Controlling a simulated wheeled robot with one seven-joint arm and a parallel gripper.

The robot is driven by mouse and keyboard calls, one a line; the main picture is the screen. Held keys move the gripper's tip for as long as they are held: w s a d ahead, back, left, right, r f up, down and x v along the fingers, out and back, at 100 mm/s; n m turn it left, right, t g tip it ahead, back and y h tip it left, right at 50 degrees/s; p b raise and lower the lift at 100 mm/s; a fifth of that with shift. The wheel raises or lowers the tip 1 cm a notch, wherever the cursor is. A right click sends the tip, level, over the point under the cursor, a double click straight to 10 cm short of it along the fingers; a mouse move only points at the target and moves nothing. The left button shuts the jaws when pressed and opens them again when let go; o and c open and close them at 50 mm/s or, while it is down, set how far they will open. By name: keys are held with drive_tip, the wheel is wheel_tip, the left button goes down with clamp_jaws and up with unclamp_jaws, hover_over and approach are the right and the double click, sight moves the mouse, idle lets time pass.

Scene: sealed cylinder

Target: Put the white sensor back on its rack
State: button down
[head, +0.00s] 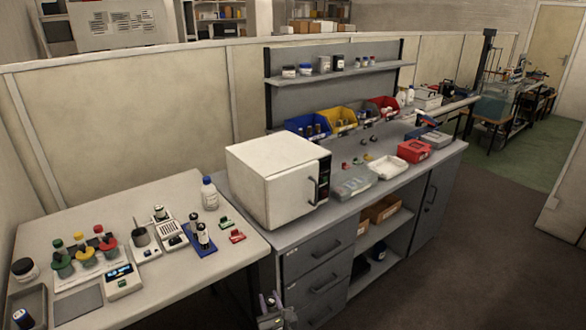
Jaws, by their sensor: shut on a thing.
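My gripper (270,301) is at the bottom edge, in front of the drawer cabinet and low beside the white table. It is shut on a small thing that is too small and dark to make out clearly. I cannot tell whether this is the white sensor. On the table, three cups (85,258) hold probes with green, yellow and red tops. A blue base (207,251) bears dark and pale cylinders. A white slotted block (171,234) stands left of it. I cannot tell which of these is the rack.
A white oven (277,178) stands on the grey bench to the right. The floor (440,260) in front of the bench is clear.

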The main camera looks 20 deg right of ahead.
drive_tip(key=s+r+p, duration=0.8)
drive_tip(key=r+p, duration=0.5)
drive_tip(key=p, duration=0.3)
drive_tip(key=shift+s+r, duration=0.25)
drive_tip(key=shift+s, duration=0.05)
drive_tip(key=shift+a, duration=0.1)
